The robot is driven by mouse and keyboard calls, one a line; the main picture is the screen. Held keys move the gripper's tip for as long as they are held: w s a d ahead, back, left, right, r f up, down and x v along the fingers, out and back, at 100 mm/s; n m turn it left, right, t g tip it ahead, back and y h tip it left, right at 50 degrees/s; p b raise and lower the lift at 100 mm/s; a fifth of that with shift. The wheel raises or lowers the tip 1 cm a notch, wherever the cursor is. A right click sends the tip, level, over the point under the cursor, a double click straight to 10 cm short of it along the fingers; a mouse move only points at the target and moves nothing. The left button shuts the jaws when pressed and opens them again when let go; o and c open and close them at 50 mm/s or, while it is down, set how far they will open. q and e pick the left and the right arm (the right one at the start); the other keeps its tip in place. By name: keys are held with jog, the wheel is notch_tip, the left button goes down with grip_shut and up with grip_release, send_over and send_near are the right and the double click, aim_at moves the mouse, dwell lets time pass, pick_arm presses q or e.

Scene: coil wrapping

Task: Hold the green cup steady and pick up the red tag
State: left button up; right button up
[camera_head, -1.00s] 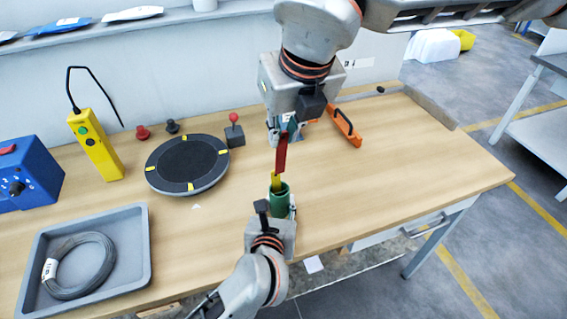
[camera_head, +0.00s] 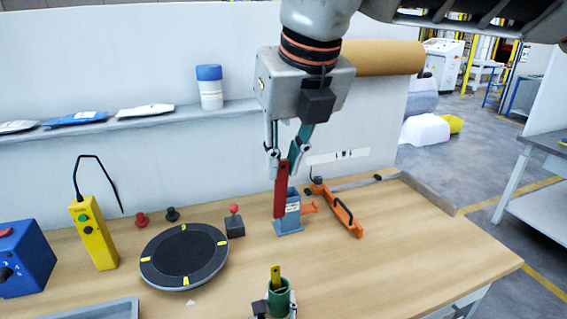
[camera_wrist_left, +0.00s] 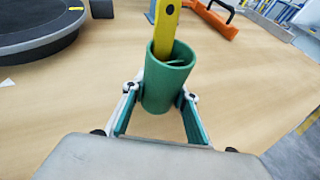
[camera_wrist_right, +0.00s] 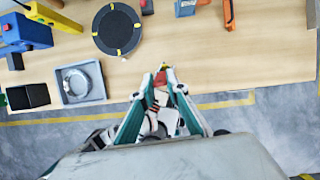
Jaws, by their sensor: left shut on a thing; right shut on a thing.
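The green cup (camera_head: 279,297) stands upright at the table's front, with a yellow tag (camera_head: 276,277) sticking up out of it. My left gripper (camera_head: 280,308) is shut around the cup; the left wrist view shows its fingers on both sides of the green cup (camera_wrist_left: 168,78). My right gripper (camera_head: 286,160) is shut on the upper end of the red tag (camera_head: 281,195). The tag hangs nearly upright in the air, clear above the cup. In the right wrist view the red tag (camera_wrist_right: 160,79) shows small between the fingers.
To the left are a round black turntable (camera_head: 184,257), a red-knobbed lever (camera_head: 235,224) and a yellow controller (camera_head: 92,235). The table's right side is clear.

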pick_arm(q)
jog(key=o, duration=1.2)
